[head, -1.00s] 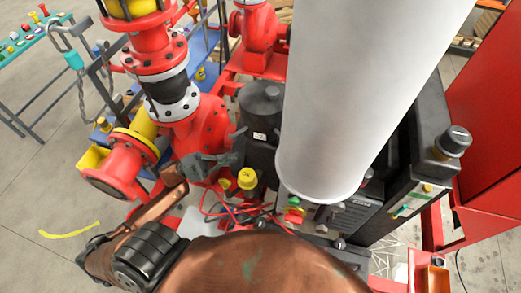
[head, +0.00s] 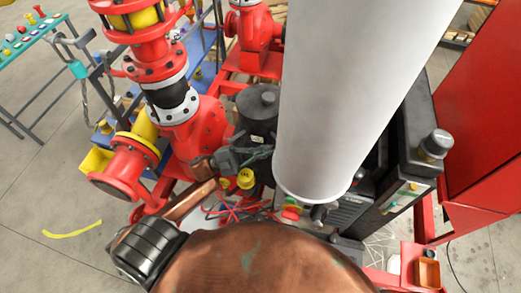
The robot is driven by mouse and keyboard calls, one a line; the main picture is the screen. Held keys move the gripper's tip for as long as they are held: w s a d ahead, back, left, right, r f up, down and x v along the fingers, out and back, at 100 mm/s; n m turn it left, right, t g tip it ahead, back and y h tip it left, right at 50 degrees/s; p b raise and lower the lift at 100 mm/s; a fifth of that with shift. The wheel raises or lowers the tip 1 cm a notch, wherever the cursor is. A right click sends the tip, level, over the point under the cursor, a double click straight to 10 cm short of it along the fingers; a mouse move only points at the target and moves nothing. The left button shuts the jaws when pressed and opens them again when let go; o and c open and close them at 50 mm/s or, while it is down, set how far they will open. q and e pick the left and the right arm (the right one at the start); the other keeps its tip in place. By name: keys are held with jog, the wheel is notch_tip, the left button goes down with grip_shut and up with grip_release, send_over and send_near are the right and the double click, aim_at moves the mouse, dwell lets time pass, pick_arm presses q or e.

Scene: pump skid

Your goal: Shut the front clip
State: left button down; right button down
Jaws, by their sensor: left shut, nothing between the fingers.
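My left gripper (head: 243,157), at the end of my copper-coloured arm, is shut and empty. It is against or just in front of the lower side of the black lidded canister (head: 259,103). The front clip cannot be made out for sure. The canister's lower front is partly hidden by the gripper, and I cannot tell whether they touch. My right gripper is not in view.
A yellow cap (head: 246,179) and loose red cables (head: 235,211) lie just below the gripper. Red flanged piping (head: 197,128) stands close on the left. A large white cylinder (head: 345,100) blocks the right and hides what is behind it.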

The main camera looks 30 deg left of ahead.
pick_arm(q)
jog(key=shift+s+d+r+n+t+p, duration=0.1)
jog(key=shift+r+n+t+p, duration=0.05)
jog(key=shift+n+t, duration=0.35)
jog(key=shift+d+r+n+t+p, duration=0.15)
jog(key=shift+n+t, duration=0.25)
jog(key=shift+n, duration=0.2)
jog(key=shift+s+d+r+p, duration=0.15)
jog(key=shift+r+p, duration=0.15)
jog(key=shift+r, duration=0.25)
jog(key=shift+s+d+r+p, duration=0.15)
jog(key=shift+r+p, duration=0.15)
jog(key=shift+r, duration=0.25)
dwell(1.3)
jog(key=shift+f, duration=0.1)
dwell(0.3)
jog(key=b+v, duration=0.1)
jog(key=v, duration=0.3)
jog(key=s+d+b+v, duration=0.1)
jog(key=b+v, duration=0.1)
jog(key=v, duration=0.2)
jog(key=f+b+v, duration=0.1)
jog(key=b+v, duration=0.1)
jog(key=v, duration=0.2)
jog(key=shift+s+d+f, duration=0.1)
jog(key=shift+s+f, duration=0.2)
jog(key=shift+s, duration=0.1)
jog(key=shift+s+a+f, duration=0.2)
jog(key=shift+s+a, duration=0.1)
jog(key=shift+s, duration=0.05)
